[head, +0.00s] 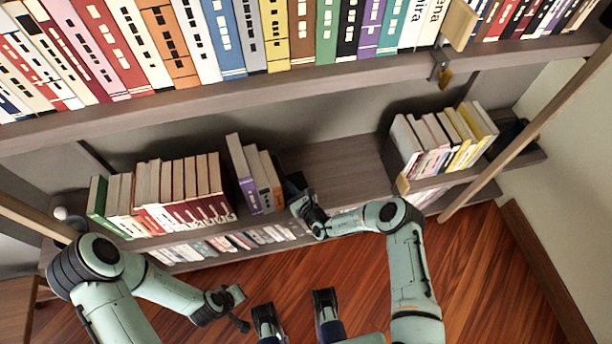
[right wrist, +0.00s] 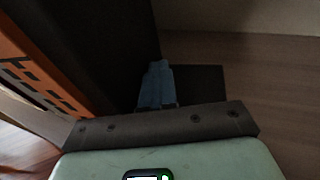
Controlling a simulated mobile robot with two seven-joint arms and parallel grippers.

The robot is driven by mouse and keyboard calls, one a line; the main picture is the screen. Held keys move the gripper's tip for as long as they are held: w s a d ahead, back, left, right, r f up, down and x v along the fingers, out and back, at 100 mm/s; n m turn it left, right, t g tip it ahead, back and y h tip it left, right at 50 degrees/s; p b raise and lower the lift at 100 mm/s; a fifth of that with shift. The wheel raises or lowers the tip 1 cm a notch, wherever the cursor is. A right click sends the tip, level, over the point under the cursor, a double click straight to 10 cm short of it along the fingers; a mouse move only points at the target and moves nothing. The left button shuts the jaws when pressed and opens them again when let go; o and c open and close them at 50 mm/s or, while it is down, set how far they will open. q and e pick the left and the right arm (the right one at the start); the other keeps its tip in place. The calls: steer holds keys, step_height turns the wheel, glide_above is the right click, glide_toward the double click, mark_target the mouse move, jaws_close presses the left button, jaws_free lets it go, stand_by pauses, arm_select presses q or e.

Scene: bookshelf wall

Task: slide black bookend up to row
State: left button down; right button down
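The black bookend (head: 293,182) stands upright on the lower shelf (head: 335,172), at the right end of a row of books (head: 180,185). In the right wrist view its dark upright plate (right wrist: 105,40) is beside an orange book (right wrist: 45,75), and its flat base (right wrist: 205,82) lies on the shelf. I cannot tell if plate and book touch. My right gripper (head: 303,203) is at the bookend's right side; its fingers (right wrist: 157,85) look shut together, with nothing seen between them, over the base by the plate. My left gripper (head: 240,309) is open and empty, away from the shelf.
A second group of books (head: 445,140) stands farther right, with bare shelf between. A full upper shelf (head: 300,88) of books overhangs the back. A wooden post (head: 530,130) slants at the right. More books (head: 235,240) fill the level below.

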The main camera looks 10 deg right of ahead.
steer(key=shift+a, duration=0.35)
steer(key=shift+s+a, duration=0.1)
steer(key=shift+a, duration=2.35)
arm_select(q)
steer(key=shift+r+p, duration=0.5)
arm_select(e)
steer(key=shift+d, duration=2.25)
